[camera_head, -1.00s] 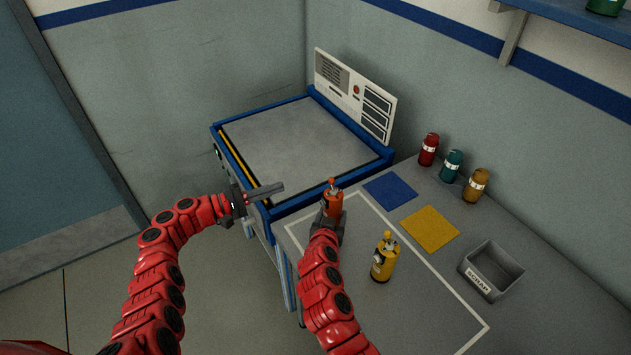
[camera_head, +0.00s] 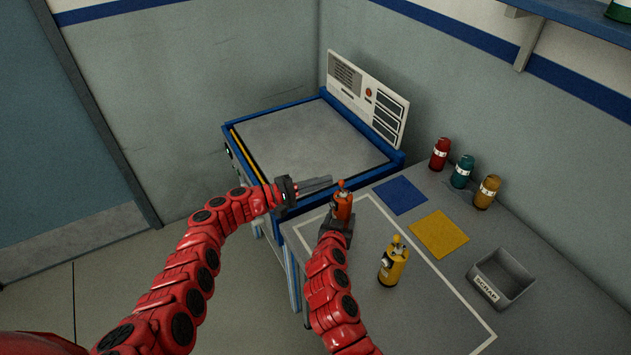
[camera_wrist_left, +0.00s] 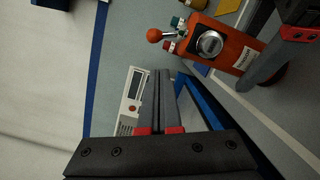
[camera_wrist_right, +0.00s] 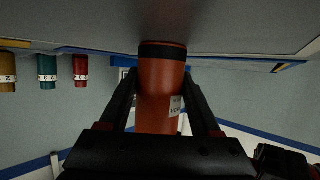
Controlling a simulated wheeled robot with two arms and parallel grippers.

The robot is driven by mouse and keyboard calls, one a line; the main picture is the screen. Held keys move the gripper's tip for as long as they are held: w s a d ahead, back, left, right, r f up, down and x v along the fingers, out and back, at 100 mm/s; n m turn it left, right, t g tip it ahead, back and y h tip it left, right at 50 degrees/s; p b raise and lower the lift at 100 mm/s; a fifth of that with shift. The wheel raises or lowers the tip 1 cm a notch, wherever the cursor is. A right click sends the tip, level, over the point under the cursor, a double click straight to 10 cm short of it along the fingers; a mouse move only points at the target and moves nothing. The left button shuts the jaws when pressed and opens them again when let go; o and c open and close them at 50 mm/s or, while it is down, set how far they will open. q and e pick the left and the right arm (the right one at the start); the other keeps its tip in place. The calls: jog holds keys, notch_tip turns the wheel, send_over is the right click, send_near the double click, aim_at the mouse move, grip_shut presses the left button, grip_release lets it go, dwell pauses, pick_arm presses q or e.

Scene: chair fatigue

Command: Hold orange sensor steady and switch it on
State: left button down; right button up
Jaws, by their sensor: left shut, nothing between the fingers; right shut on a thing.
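The orange sensor (camera_head: 342,207) stands at the near-left end of the workbench, with a round orange knob on top. The left wrist view shows its body (camera_wrist_left: 232,52), with a silver dial and a label. My right gripper (camera_head: 335,232) is shut around its body; the right wrist view shows the sensor (camera_wrist_right: 160,92) between both fingers. My left gripper (camera_head: 328,182) is shut and empty, its fingers level and pointing right, tips just left of the sensor's top and apart from it. In the left wrist view its closed fingers (camera_wrist_left: 158,90) point past the sensor.
A yellow sensor (camera_head: 392,262) stands to the right on the bench. Blue (camera_head: 400,195) and yellow (camera_head: 439,234) squares lie behind it. Red, teal and amber bottles (camera_head: 462,171) line the wall. A scrap bin (camera_head: 503,278) sits right. A blue-framed machine (camera_head: 315,140) stands behind.

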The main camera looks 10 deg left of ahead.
aim_at(342, 186)
pick_arm(q)
jog(key=shift+s+d+r, duration=0.6)
jog(key=shift+s+d, duration=0.15)
